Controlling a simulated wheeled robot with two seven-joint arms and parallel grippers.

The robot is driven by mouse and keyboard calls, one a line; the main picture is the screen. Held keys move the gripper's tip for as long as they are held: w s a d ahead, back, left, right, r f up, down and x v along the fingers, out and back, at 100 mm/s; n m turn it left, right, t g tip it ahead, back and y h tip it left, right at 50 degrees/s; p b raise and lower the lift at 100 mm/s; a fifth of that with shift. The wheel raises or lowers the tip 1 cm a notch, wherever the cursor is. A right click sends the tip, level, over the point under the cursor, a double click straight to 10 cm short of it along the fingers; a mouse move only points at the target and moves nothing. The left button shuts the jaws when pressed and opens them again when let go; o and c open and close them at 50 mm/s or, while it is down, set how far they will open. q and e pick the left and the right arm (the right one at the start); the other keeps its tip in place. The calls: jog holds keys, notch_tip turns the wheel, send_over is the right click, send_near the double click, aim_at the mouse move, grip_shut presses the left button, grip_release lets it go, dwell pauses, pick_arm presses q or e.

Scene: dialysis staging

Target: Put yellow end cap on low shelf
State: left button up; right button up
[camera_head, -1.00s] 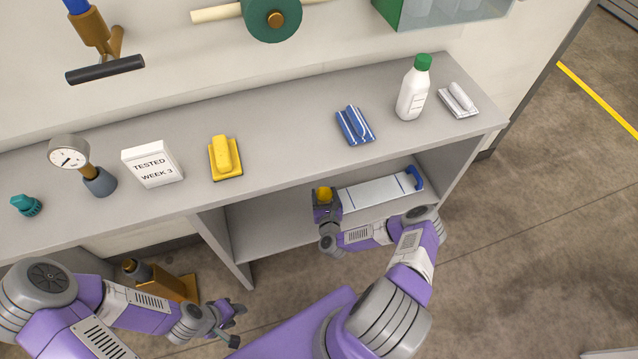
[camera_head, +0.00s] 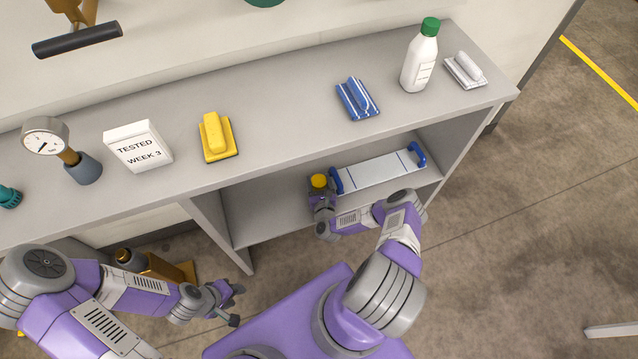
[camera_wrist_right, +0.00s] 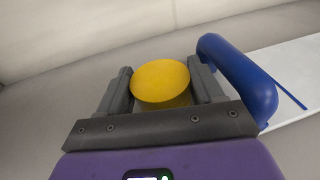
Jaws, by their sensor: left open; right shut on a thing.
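The yellow end cap (camera_head: 319,181) is a small round cap held in my right gripper (camera_head: 320,190). In the right wrist view the cap (camera_wrist_right: 161,82) sits between the two grey fingers of the gripper (camera_wrist_right: 164,88), which are shut on it. The low shelf (camera_head: 262,213) is a grey board under the counter. The cap and gripper are over this shelf, left of the white tray; I cannot tell whether the cap touches the shelf. My left gripper (camera_head: 232,304) is open and empty, in front of the shelf unit at the lower left.
A white tray with blue handles (camera_head: 380,172) lies on the low shelf, its left handle (camera_wrist_right: 240,75) close beside my right gripper. Shelf room left of my gripper is clear.

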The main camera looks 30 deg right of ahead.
jog(key=shift+r, duration=0.1)
jog(key=o, duration=0.7)
jog(key=shift+f, duration=0.2)
jog(key=shift+o, duration=0.2)
jog(key=shift+r, duration=0.25)
jog(key=p+v, duration=0.3)
jog(key=v, duration=0.7)
jog(key=shift+s+a, duration=0.1)
jog(key=shift+s, duration=0.2)
jog(key=shift+s+a+p, duration=0.3)
jog(key=shift+s, duration=0.3)
